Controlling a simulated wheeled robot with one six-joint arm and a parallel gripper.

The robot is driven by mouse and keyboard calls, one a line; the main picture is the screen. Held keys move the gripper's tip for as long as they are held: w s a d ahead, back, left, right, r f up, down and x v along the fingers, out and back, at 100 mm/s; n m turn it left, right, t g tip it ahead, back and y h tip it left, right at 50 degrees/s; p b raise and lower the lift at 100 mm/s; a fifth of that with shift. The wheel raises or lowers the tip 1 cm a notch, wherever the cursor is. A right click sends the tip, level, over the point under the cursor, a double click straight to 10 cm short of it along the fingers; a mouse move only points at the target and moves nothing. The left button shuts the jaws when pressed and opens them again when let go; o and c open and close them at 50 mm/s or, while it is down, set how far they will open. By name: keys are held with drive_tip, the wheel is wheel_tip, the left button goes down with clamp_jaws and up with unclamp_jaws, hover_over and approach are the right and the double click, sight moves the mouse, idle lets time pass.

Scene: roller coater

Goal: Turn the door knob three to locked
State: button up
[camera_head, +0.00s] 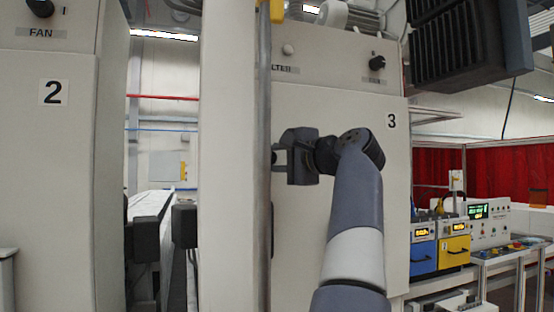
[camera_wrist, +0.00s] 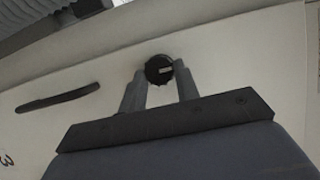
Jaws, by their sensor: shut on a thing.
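The door of cabinet 3 (camera_head: 310,240) is a pale panel marked with a black "3". In the wrist view a round black door knob (camera_wrist: 158,70) with a short white mark sits on this panel, between the two fingertips of my gripper (camera_wrist: 158,78). My gripper is shut on the knob. In the head view my gripper (camera_head: 281,157) reaches left across the door, near its left edge. The knob cannot be made out there, as the gripper covers that spot.
A long dark handle (camera_wrist: 58,97) lies on the panel in the wrist view. A vertical metal pole (camera_head: 264,200) stands close left of my gripper. A black FAN knob (camera_head: 377,63) is above the door. Cabinet 2 (camera_head: 50,180) stands at left; blue and yellow devices (camera_head: 455,250) at right.

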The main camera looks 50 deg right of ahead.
idle(0.4)
drive_tip(key=o, duration=1)
drive_tip(key=s, duration=0.3)
drive_tip(key=s+a+b, duration=0.1)
drive_tip(key=s, duration=0.3)
drive_tip(key=s+b, duration=0.1)
drive_tip(key=s, duration=0.2)
drive_tip(key=shift+s+a, duration=0.15)
drive_tip(key=shift+s, duration=0.2)
drive_tip(key=w, duration=0.3)
drive_tip(key=w+p, duration=0.1)
drive_tip(key=w, duration=0.3)
drive_tip(key=w+d+p, duration=0.1)
drive_tip(key=w, duration=0.3)
drive_tip(key=shift+d, duration=0.1)
drive_tip(key=shift+s, duration=0.15)
